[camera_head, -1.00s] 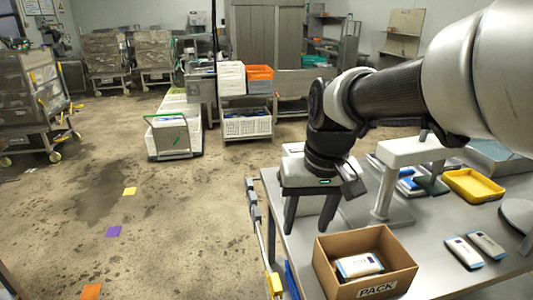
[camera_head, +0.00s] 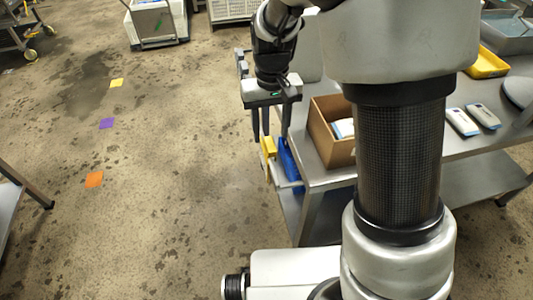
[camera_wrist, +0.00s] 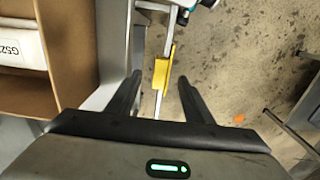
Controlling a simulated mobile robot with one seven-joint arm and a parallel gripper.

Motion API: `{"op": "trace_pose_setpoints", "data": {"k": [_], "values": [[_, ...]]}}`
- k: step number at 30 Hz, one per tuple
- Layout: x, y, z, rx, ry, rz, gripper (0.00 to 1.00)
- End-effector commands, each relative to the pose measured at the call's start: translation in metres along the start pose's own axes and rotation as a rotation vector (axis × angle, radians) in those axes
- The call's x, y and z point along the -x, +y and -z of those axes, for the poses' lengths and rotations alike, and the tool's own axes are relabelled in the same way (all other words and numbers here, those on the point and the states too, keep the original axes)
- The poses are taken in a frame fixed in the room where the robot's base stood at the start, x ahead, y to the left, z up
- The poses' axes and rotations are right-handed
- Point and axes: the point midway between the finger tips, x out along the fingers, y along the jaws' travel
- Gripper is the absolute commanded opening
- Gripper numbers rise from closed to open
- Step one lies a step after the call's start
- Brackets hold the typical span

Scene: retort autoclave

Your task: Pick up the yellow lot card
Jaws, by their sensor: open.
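A yellow card-like piece (camera_head: 268,148) is at the left side of the steel table, below the level of its top, against a thin metal rail. The wrist view shows this yellow piece (camera_wrist: 161,74) between the lines of my two fingers, with the rail running along it. My gripper (camera_head: 269,136) is open and points down just outside the table's left edge. Its fingertips appear close to the yellow piece in the head view, but I cannot tell the gap in depth. In the wrist view my gripper (camera_wrist: 159,79) holds nothing.
A blue piece (camera_head: 288,158) is beside the yellow one. The steel table (camera_head: 325,177) carries a cardboard box (camera_head: 321,135) close to my gripper's right. Yellow (camera_head: 116,83), purple (camera_head: 107,123) and orange (camera_head: 94,180) squares lie on the floor.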

Motion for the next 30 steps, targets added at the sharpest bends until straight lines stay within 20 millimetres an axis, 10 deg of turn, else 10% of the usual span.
{"op": "trace_pose_setpoints", "data": {"k": [25,30], "values": [[-0.064,-0.004,0.006,0.000,0.001,0.000,0.47],[-0.064,-0.004,0.005,0.000,0.001,0.000,0.20]]}}
